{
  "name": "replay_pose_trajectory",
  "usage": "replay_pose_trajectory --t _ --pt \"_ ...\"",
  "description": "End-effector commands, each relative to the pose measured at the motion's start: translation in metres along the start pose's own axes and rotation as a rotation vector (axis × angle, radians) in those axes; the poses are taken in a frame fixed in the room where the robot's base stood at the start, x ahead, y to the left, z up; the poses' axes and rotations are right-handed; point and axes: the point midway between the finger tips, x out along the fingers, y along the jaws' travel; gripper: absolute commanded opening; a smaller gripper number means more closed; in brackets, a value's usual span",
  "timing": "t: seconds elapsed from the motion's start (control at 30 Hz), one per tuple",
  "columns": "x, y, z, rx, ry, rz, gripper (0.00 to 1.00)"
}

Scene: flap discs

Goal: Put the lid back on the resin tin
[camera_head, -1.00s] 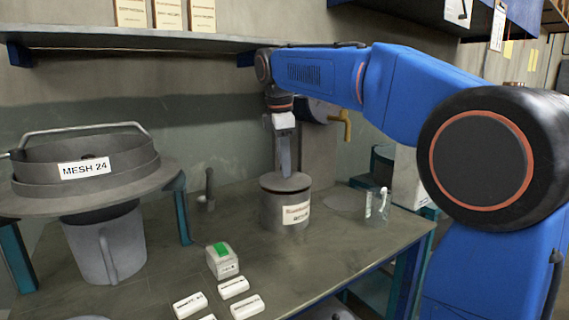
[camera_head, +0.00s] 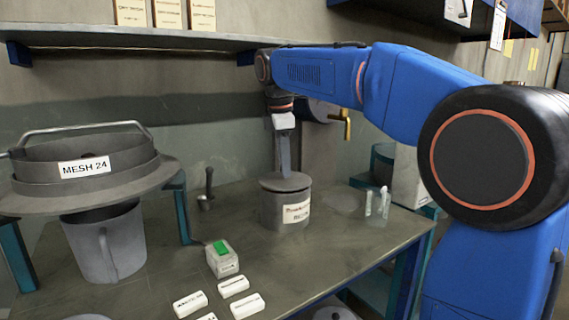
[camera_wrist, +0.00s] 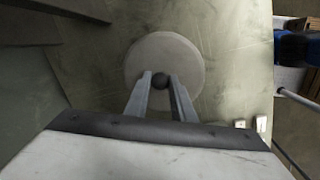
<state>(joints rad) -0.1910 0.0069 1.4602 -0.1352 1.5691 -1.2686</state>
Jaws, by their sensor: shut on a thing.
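The resin tin (camera_head: 272,211) is a grey cylinder with a cream label, upright on the bench in the head view. The round grey lid (camera_head: 285,181) lies over the tin's mouth and looks level; from here I cannot tell whether it is fully seated. My gripper (camera_head: 285,172) points straight down above the tin's middle. In the wrist view the pale lid disc (camera_wrist: 185,62) has a dark round knob (camera_wrist: 160,81) at its centre. My gripper's two fingers (camera_wrist: 160,84) are shut on that knob. The lid hides the tin in the wrist view.
A sieve marked MESH 24 (camera_head: 84,168) stands on a raised stand at the left, with a grey jug (camera_head: 103,245) below. A green-topped box (camera_head: 222,260) and white blocks (camera_head: 188,305) lie in front. Small clear vials (camera_head: 385,201) stand right of the tin.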

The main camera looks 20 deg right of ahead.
Motion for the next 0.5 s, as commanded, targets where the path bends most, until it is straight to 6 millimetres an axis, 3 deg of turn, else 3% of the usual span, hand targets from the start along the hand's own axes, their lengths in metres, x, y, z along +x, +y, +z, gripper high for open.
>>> replay_pose_trajectory --t 0.27,0.3,0.37,0.5 --pt "-0.0001 0.0000 0.0000 0.000 0.000 0.000 0.00" --pt "-0.0001 0.0000 0.0000 0.000 0.000 0.000 0.29" --pt "-0.0001 0.0000 0.0000 0.000 0.000 0.000 0.44" --pt "-0.0001 0.0000 0.0000 0.000 0.000 0.000 0.44"
